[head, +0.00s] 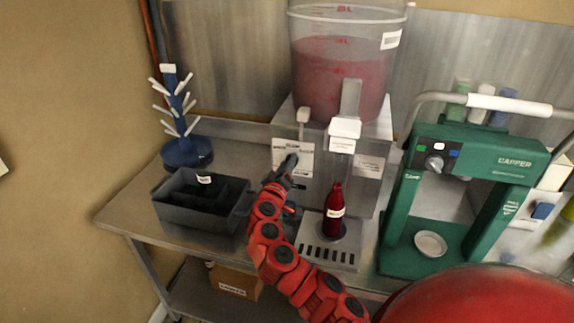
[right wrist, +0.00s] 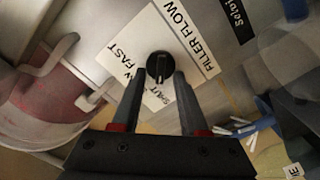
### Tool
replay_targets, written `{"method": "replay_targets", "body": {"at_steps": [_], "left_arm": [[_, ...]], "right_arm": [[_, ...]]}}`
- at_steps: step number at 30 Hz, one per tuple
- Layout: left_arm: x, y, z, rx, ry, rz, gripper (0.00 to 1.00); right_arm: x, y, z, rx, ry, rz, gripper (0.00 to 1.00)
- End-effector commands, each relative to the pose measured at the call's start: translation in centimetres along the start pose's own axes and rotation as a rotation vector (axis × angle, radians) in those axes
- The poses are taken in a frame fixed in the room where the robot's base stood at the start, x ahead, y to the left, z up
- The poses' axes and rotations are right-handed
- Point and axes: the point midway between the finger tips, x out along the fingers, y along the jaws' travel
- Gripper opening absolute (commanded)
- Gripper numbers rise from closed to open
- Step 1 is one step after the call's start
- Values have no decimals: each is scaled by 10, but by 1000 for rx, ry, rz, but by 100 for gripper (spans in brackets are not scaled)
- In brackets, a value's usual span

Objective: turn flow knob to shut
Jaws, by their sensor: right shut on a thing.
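The flow knob (right wrist: 159,67) is a round black dial with a paler ridge, on a white label plate (right wrist: 196,38) reading FILLER FLOW, with FAST and SHUT around the knob. The ridge runs roughly up and down in the right wrist view; which end points is unclear. My right gripper (right wrist: 160,80) has its two fingers on either side of the knob, shut on it. In the head view my right gripper (head: 289,163) reaches the label plate (head: 300,150) on the filler's front and hides the knob. My left gripper is not in view.
The filler's clear tank (head: 338,75) holds red liquid. A red bottle (head: 334,212) stands upright on the drip tray under the spout. A green capper (head: 480,155) stands right, a dark divided bin (head: 185,212) and blue bottle tree (head: 186,150) left.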

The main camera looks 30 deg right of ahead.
Motion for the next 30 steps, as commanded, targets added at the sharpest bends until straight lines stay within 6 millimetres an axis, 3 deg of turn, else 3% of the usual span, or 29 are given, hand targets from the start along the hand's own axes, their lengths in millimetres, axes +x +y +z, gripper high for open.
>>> {"method": "replay_targets", "body": {"at_steps": [1,2,6,19,23,30], "left_arm": [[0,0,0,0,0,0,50],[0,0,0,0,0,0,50],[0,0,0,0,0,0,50],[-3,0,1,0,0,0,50],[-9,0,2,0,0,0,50],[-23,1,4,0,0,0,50]], "right_arm": [[0,-1,1,-1,-2,-1,0],[0,-1,1,-1,-2,-1,49],[0,0,1,0,-1,-1,73],[-7,-1,0,1,1,1,73],[-24,-2,0,2,5,-1,73],[-73,-3,2,1,5,-1,73]]}}
